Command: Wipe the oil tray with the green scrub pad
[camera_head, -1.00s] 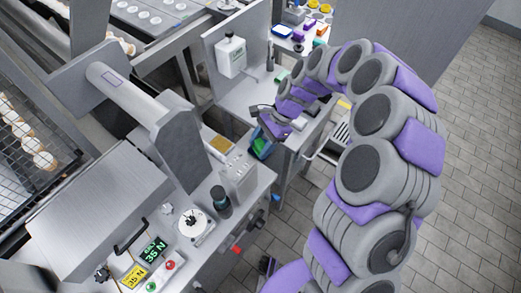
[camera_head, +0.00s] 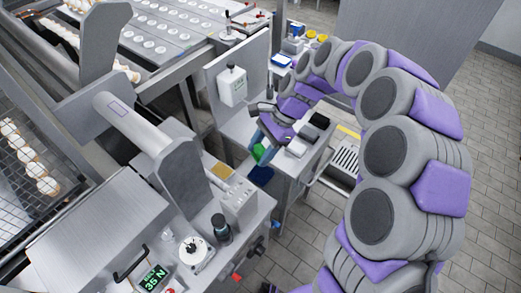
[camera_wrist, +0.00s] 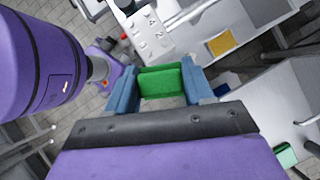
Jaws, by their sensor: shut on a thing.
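The green scrub pad (camera_wrist: 160,82) sits between the two blue fingers of my gripper (camera_wrist: 161,88) in the wrist view. My gripper is shut on it. In the head view the pad (camera_head: 259,152) shows at the tip of my arm. A dark blue tray (camera_head: 261,175), perhaps the oil tray, lies just below the pad in the picture. Only part of its surface shows, and I cannot tell whether it carries oil. The pad appears apart from it. A blue patch (camera_wrist: 227,84), perhaps the same tray, shows right of the fingers in the wrist view.
A yellow-brown square (camera_head: 221,171) lies left of the tray, beside a grey control box (camera_head: 238,200). A white bottle (camera_head: 232,86) stands against an upright panel behind my gripper. A machine with knobs fills the lower left. Open tiled floor lies to the right.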

